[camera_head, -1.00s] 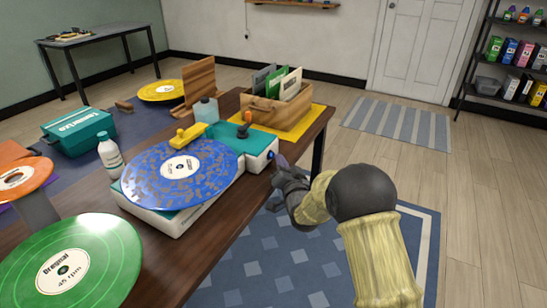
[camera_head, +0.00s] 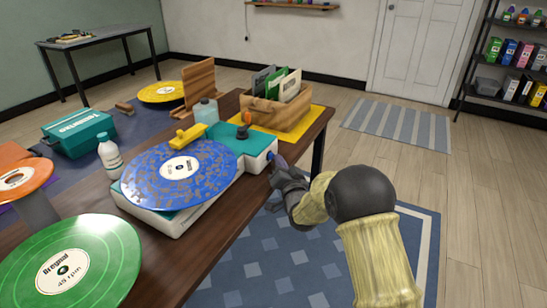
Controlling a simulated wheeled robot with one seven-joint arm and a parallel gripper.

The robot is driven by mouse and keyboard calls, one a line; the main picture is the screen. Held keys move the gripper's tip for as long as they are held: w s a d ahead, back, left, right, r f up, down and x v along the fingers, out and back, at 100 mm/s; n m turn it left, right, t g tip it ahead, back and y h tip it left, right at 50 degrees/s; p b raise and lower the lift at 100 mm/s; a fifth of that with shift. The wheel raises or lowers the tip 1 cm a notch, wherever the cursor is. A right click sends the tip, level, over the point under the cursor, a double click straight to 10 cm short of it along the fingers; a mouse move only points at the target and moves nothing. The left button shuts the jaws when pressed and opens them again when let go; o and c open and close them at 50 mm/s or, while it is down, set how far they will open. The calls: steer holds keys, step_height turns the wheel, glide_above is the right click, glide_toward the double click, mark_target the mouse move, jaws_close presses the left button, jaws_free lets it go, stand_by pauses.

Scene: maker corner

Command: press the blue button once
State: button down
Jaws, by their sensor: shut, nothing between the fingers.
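The turntable (camera_head: 172,222) is a white and teal box on the near wooden table, with a blue speckled record (camera_head: 215,165) on it. A small blue button (camera_head: 271,156) shows on the right end of its white side, partly hard to make out at this size. My gripper (camera_head: 279,166) is at that end, its dark fingers shut and pointing at the turntable's side. The fingertips are very close to the button. I cannot tell whether they touch it.
A white bottle (camera_head: 110,156) and a green record (camera_head: 105,245) are left. Floor is open right.

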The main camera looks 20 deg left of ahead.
steer(key=shift+s+a+r+y, duration=0.25)
steer(key=shift+a+r+y, duration=0.05)
steer(key=shift+a+r, duration=0.3)
stand_by(0.7)
steer(key=shift+w+d+f, duration=0.1)
steer(key=shift+d, duration=0.05)
steer(key=shift+f+b, duration=0.15)
steer(key=shift+b, duration=0.2)
steer(key=shift+d, duration=0.1)
steer(key=shift+d+f+b, duration=0.15)
steer(key=shift+d+b, duration=0.1)
steer(key=shift+d, duration=1.1)
steer(key=shift+d+f+b, duration=0.15)
steer(key=shift+d+b, duration=0.1)
steer(key=shift+d, duration=1.1)
